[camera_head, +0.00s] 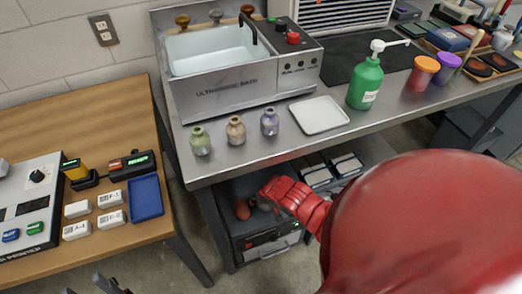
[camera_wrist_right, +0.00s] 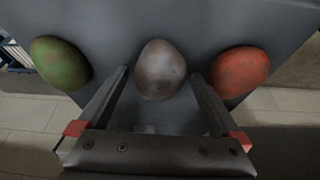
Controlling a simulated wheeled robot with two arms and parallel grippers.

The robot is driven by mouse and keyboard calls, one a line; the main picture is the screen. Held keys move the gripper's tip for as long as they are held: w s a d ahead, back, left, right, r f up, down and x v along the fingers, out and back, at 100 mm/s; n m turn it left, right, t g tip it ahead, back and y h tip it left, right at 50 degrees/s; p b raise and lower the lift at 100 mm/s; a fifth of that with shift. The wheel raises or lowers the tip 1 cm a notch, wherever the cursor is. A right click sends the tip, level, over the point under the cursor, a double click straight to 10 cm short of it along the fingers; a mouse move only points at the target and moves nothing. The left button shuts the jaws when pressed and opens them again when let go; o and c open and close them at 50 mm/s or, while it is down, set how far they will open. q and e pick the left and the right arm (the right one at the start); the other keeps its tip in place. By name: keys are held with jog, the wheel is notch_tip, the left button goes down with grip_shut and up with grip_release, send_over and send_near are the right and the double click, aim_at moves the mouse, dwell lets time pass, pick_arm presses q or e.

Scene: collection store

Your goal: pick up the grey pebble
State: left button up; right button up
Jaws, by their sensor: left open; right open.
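The grey pebble (camera_wrist_right: 160,69) lies on a dark grey surface in the right wrist view. A green pebble (camera_wrist_right: 60,63) is to its left and an orange-red pebble (camera_wrist_right: 239,72) to its right. My right gripper (camera_wrist_right: 160,88) is open, with one finger on each side of the grey pebble's lower part; I cannot tell whether they touch it. In the head view my red right arm reaches to the low unit under the bench, where the red pebble (camera_head: 242,209) shows. My left gripper (camera_head: 97,285) is open at the bottom edge, partly cut off.
The steel bench (camera_head: 235,151) overhangs the low dark unit (camera_head: 262,238). On the bench are a bath, several small vases, a white tray (camera_head: 319,115) and a green pump bottle (camera_head: 365,84). A wooden table (camera_head: 105,116) with a printer and a blue tray stands at left.

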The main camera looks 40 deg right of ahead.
grip_shut()
dwell(0.3)
